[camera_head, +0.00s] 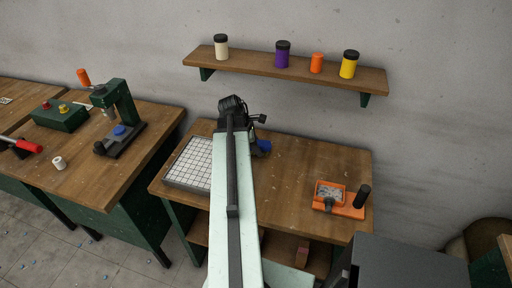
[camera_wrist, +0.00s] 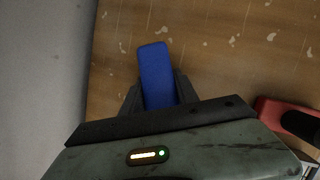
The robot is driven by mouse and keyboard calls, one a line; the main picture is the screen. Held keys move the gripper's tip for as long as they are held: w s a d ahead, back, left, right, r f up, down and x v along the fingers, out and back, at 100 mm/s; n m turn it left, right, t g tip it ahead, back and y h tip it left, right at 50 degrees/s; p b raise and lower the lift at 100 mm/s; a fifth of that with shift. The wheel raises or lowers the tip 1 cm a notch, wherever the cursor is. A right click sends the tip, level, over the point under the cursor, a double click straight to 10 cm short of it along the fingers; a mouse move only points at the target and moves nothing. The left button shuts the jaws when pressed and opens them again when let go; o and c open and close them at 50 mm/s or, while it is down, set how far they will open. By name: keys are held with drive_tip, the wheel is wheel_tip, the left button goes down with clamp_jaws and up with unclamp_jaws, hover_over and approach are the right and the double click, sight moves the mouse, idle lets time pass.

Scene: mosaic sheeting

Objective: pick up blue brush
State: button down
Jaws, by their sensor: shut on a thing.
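The blue brush (camera_wrist: 156,72) shows in the wrist view as a blue block between the two dark fingers of my gripper (camera_wrist: 158,92). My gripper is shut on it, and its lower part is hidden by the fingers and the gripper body. In the head view a bit of the blue brush (camera_head: 264,146) shows just right of my gripper (camera_head: 250,135), over the back of the middle table. My arm hides much of the gripper there. I cannot tell whether the brush touches the wood.
The middle table (camera_head: 300,170) holds a white tile sheet (camera_head: 190,165) on the left and an orange tray (camera_head: 330,193) with a dark cylinder (camera_head: 362,195) on the right. A wall shelf (camera_head: 260,70) with several jars is above. A bench press (camera_head: 118,115) stands on the left table.

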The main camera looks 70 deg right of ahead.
drive_tip(key=shift+r, duration=0.1)
wheel_tip(320, 180, up, 10)
drive_tip(key=p, duration=1)
